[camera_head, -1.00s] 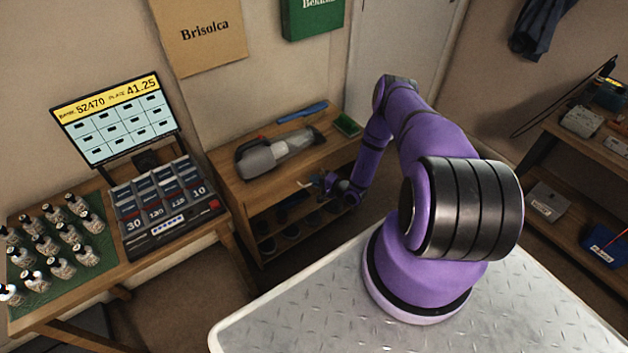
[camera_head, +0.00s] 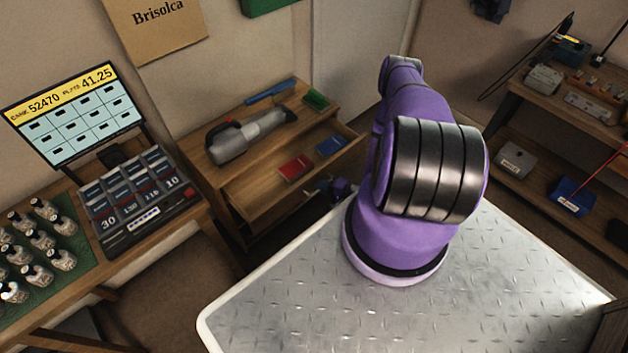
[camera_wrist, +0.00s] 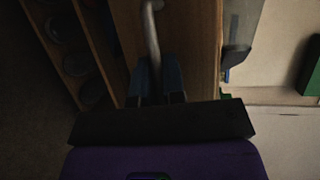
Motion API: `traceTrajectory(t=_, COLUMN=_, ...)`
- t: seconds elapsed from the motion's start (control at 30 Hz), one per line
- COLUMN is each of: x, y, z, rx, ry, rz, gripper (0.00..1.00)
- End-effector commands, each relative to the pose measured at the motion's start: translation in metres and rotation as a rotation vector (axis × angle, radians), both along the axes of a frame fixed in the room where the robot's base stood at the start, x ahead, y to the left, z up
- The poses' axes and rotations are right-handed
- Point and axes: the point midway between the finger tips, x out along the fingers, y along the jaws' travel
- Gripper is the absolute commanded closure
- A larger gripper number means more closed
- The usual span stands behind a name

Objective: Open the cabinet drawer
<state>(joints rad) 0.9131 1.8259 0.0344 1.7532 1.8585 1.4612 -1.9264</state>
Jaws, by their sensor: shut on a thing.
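The wooden cabinet (camera_head: 192,146) stands against the wall in the head view. Its drawer (camera_head: 256,192) is pulled out, and its inside shows a red item (camera_head: 296,168) and a blue item (camera_head: 330,146). My gripper (camera_head: 325,188) is at the drawer's front, low and partly hidden behind the drawer edge and my arm. In the wrist view, my gripper (camera_wrist: 157,82) is shut on the metal bar handle (camera_wrist: 152,38) on the wooden drawer front (camera_wrist: 192,50). The fingertips are dark and partly hard to make out.
A handheld vacuum (camera_head: 245,138), a blue tool (camera_head: 270,92) and a green brush (camera_head: 316,100) lie on the cabinet top. A table with a screen (camera_head: 75,115) and several bottles stands left. Shelves with boxes (camera_head: 515,160) stand right. A metal-topped platform (camera_head: 290,300) is in front.

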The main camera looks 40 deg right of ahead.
Motion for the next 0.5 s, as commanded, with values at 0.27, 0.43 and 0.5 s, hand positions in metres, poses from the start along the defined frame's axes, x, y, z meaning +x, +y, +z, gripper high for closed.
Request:
traceTrajectory(t=0.27, x=-0.0066, y=-0.001, z=0.0015, rx=0.0, ry=-0.005, rz=0.0, gripper=1.0)
traceTrajectory(t=0.43, x=-0.0066, y=-0.0011, z=0.0016, rx=0.0, ry=-0.005, rz=0.0, gripper=1.0)
traceTrajectory(t=0.5, x=-0.0064, y=-0.0011, z=0.0017, rx=0.0, ry=-0.005, rz=0.0, gripper=1.0)
